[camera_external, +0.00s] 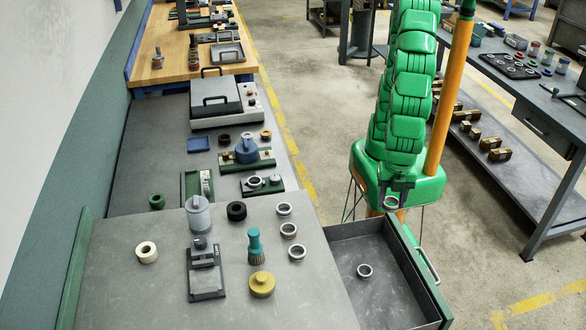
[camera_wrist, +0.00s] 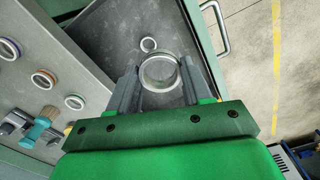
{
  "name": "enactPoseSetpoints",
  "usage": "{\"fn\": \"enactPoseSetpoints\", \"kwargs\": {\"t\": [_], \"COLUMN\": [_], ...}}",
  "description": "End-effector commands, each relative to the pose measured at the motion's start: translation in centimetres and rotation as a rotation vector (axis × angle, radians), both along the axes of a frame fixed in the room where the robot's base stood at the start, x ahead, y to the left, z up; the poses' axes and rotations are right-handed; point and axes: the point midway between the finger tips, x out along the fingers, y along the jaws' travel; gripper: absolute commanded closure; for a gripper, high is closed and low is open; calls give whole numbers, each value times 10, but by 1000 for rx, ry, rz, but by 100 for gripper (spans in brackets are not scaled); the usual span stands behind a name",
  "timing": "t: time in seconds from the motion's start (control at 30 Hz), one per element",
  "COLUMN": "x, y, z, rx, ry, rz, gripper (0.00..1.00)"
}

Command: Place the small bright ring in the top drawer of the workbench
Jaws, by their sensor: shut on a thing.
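My gripper (camera_wrist: 158,72) is shut on a bright metal ring (camera_wrist: 143,76), held between its two fingers. In the outside view the held ring (camera_external: 391,202) is at the end of my arm, above the far part of the open top drawer (camera_external: 345,240). Another bright ring (camera_external: 364,271) lies flat on the drawer floor; it also shows beyond the held ring in the wrist view (camera_wrist: 148,38). Several rings (camera_external: 297,252) stand in a row on the workbench top (camera_external: 120,295), left of the drawer.
The drawer's green front and handle (camera_external: 428,267) are on its right. Most of the drawer floor is bare.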

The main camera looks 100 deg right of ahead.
Motion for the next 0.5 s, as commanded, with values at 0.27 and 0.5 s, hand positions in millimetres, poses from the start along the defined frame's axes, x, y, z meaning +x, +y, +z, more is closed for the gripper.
{"fn": "enactPoseSetpoints", "kwargs": {"t": [0.27,0.5], "x": [-31,-29], "y": [-2,-2], "z": [-2,-43], "rx": [-1,-1], "ry": [-1,-1], "rz": [54,49], "gripper": [83,83]}}
